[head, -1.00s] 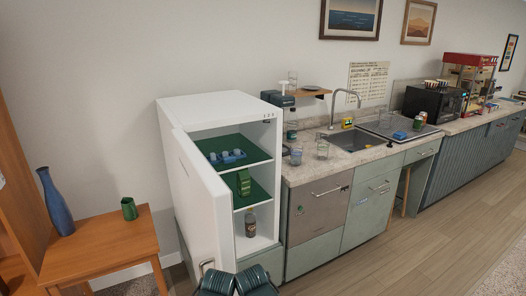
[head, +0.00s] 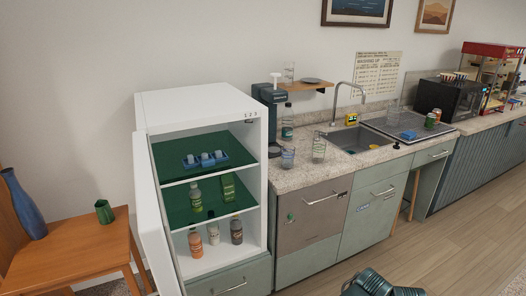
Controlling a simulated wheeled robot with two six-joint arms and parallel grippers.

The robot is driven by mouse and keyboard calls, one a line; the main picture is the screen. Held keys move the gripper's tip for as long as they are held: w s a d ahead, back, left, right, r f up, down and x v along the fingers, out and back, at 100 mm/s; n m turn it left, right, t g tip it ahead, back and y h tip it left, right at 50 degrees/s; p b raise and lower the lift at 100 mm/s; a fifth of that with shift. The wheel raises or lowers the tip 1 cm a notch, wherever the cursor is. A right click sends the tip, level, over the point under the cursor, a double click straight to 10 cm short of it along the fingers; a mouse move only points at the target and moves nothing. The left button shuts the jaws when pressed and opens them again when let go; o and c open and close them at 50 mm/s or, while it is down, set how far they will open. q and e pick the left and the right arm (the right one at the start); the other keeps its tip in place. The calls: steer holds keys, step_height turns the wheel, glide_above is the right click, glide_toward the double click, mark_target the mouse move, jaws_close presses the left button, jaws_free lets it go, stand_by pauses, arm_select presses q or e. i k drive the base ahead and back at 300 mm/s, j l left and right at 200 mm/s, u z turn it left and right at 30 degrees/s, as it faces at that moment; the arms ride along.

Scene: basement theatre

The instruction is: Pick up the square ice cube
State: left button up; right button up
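A blue tray (head: 237,158) sits on the green upper shelf of the open white fridge. Several small pale blocks that look like ice cubes (head: 206,159) stand in it. They are too small to tell which one is square. Neither of my grippers can be made out; only dark ribbed parts of my own arm show at the bottom edge, well apart from the fridge.
The white fridge door (head: 150,225) stands open on the left. A wooden table (head: 75,250) is left; a counter (head: 290,180) is right. Floor shows at lower right.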

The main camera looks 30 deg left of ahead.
mark_target(218, 153)
steer(key=i+l+z, duration=0.15)
steer(key=i+z, duration=0.25)
steer(key=i, duration=0.2)
steer(key=i+u, duration=0.3)
steer(key=i+l+u, duration=0.1)
steer(key=u, duration=0.25)
steer(key=i+u, duration=0.15)
steer(key=u, duration=0.25)
steer(key=i+l+u, duration=0.1)
steer(key=u, duration=0.3)
steer(key=i+l+u, duration=0.1)
steer(key=u, duration=0.3)
steer(key=l+u, duration=0.15)
steer(key=u, duration=0.25)
steer(key=i+l+u, duration=0.15)
steer(key=u, duration=0.3)
steer(key=i+l+u, duration=0.1)
steer(key=u, duration=0.35)
steer(key=l+u, duration=0.25)
steer(key=u, duration=0.15)
steer(key=i+l+u, duration=0.1)
steer(key=l+u, duration=0.15)
steer(key=u, duration=0.2)
